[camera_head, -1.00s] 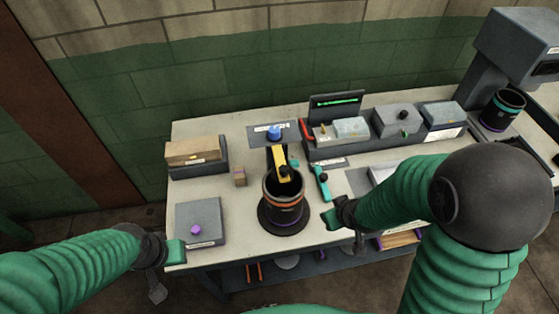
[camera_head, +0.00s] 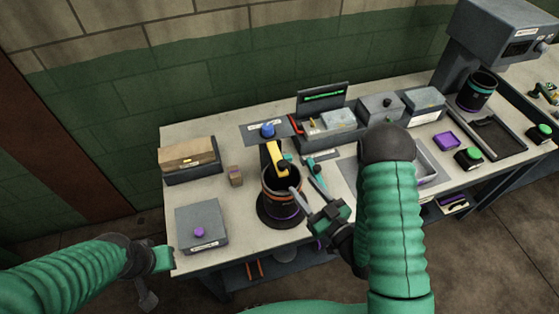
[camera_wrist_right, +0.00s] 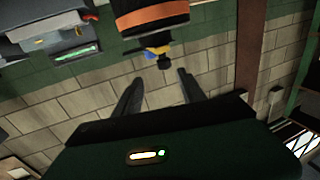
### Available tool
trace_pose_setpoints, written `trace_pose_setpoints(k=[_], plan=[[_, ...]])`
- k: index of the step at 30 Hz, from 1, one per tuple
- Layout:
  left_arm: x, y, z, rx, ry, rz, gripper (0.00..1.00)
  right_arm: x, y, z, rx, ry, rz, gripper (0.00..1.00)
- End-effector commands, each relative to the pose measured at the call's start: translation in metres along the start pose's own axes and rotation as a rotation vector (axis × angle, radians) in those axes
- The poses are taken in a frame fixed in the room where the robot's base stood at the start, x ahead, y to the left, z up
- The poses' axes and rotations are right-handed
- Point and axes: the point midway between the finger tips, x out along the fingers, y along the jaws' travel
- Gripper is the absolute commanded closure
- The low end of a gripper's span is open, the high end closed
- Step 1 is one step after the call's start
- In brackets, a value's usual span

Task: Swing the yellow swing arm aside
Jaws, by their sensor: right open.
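The yellow swing arm (camera_head: 276,155) reaches from a dark post over the mouth of a black cup (camera_head: 283,210) with orange and purple bands. In the right wrist view, the picture inverted, the yellow arm (camera_wrist_right: 157,49) and dark knob (camera_wrist_right: 164,62) show past the banded cup (camera_wrist_right: 153,18). My right gripper (camera_head: 308,192) is open and empty, just right of the cup's rim; its fingers (camera_wrist_right: 158,88) are apart and the knob is beyond them. My left gripper (camera_head: 164,258) is at the table's front left edge, its jaws unclear.
A teal-handled tool (camera_head: 315,167) lies right of the post. Another banded cup (camera_head: 476,93) stands far right.

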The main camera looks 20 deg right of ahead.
Motion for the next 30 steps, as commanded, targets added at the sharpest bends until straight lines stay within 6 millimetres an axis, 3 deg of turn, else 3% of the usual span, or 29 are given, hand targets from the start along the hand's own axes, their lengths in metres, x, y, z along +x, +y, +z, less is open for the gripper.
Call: trace_pose_setpoints(k=[1,6,9,15,20,27,30], plan=[[0.022,0.0,0.005,-0.001,-0.001,0.0,0.73,0.011,-0.002,0.009,-0.009,0.009,-0.005,0.52],[0.047,0.0,0.012,-0.001,-0.002,0.0,0.73,0.052,-0.001,0.005,-0.003,0.013,0.0,0.52],[0.025,0.0,0.006,-0.001,-0.001,0.0,0.73,0.078,0.0,-0.005,0.002,0.007,0.001,0.52],[0.016,0.0,0.004,-0.001,-0.001,0.0,0.73,0.118,0.003,-0.003,0.003,0.005,0.003,0.52],[0.014,0.0,0.004,0.0,-0.001,0.0,0.73,0.132,0.002,-0.001,0.003,0.003,0.004,0.52],[0.015,0.0,0.004,-0.001,-0.001,0.0,0.73,0.133,0.001,0.0,0.001,0.002,0.003,0.52],[0.015,0.0,0.004,-0.001,-0.001,0.0,0.73,0.133,0.001,0.0,0.001,0.002,0.003,0.65]])
